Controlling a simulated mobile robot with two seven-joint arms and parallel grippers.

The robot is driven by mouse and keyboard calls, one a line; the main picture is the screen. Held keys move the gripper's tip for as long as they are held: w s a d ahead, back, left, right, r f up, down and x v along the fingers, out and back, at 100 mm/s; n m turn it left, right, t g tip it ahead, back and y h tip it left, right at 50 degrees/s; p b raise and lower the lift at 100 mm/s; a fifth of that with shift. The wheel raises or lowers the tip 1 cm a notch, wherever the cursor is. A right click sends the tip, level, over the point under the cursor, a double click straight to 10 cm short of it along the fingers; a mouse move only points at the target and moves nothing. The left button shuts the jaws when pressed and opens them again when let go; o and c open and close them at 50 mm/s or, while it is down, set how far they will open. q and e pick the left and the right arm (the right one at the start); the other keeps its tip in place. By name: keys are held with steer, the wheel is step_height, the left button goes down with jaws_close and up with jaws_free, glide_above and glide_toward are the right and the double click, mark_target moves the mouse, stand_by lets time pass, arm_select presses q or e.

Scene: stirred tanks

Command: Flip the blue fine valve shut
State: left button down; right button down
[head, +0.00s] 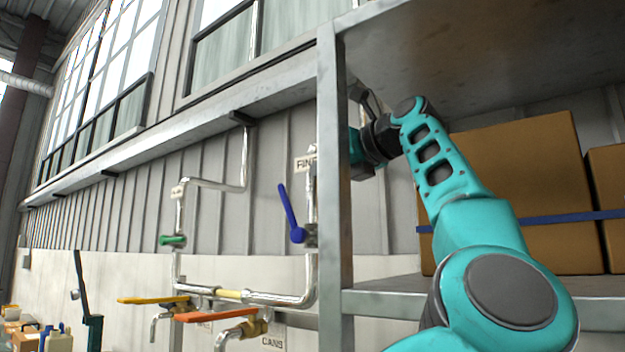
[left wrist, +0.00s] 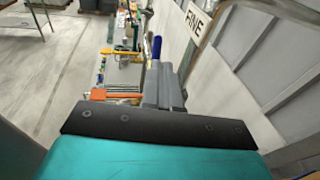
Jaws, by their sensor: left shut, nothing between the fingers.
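The blue fine valve handle (head: 289,212) is on a vertical silver pipe left of the shelf post in the head view. It points up and leans a little left from its pivot, near the FINE sign (head: 305,163). In the left wrist view the blue handle (left wrist: 157,47) shows just beyond the fingertips. My left gripper (left wrist: 163,85) is shut and empty. In the head view its teal arm reaches in at the right, and the shelf post hides the fingertips. I cannot tell whether they touch the handle. My right gripper is in neither view.
The metal shelf post (head: 333,200) stands between the head camera and my left gripper. Cardboard boxes (head: 525,180) sit on the shelf at right. A green valve handle (head: 172,240), a yellow lever (head: 152,300) and an orange lever (head: 215,315) are on nearby pipes.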

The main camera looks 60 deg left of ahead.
arm_select(q)
steer(key=d, duration=0.1)
steer(key=d+r, duration=0.1)
steer(key=d, duration=0.1)
steer(key=d+r, duration=0.1)
steer(key=d, duration=0.1)
steer(key=shift+w+d+r, duration=0.15)
steer(key=shift+r, duration=0.1)
